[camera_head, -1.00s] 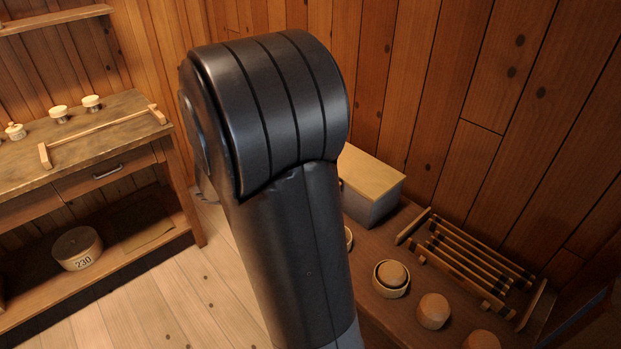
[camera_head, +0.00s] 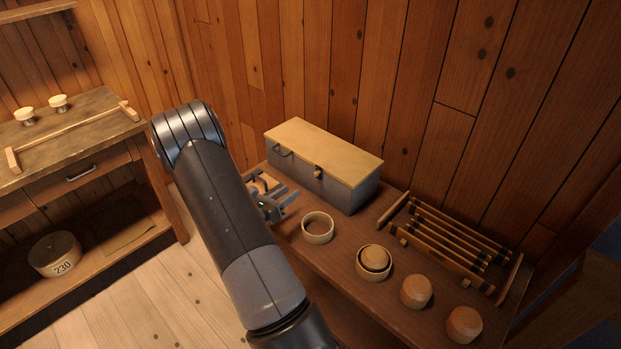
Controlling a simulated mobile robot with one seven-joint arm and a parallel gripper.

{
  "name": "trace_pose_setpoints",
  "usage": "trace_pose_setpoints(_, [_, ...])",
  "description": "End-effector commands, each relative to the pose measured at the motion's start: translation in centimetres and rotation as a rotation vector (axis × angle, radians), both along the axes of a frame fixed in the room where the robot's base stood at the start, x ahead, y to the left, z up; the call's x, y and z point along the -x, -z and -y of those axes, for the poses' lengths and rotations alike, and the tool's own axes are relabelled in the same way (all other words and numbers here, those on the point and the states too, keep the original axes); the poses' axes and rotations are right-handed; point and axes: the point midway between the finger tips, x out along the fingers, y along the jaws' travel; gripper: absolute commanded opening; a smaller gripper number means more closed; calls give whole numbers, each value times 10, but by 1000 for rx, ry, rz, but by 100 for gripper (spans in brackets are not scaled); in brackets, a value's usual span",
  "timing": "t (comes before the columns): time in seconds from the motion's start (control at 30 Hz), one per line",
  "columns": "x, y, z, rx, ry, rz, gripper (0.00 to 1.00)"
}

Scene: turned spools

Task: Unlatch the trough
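The trough (camera_head: 345,190) is a long grey box with a pale wooden lid (camera_head: 325,147), shut, at the back of the right-hand bench against the plank wall. A small wooden latch piece (camera_head: 318,172) sits at the middle of its front, just under the lid edge. My gripper (camera_head: 284,203) is low in front of the trough's left part, apart from the latch. Its fingers are small and partly behind my arm, so I cannot tell how far they are spread. I see nothing held in it.
A pale ring (camera_head: 317,229) stands just right of my gripper. A round cup with a lid-like piece (camera_head: 373,262), two wooden spools (camera_head: 416,291) (camera_head: 463,324) and a slatted rack (camera_head: 450,245) fill the bench's right. A workbench (camera_head: 80,135) stands left, with floor between.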

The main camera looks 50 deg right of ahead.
Motion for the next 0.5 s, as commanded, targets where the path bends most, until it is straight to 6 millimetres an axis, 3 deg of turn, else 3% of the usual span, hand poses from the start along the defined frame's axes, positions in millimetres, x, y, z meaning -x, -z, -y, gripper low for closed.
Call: trace_pose_setpoints(0.5, [1,0,85,-1,4,2,37])
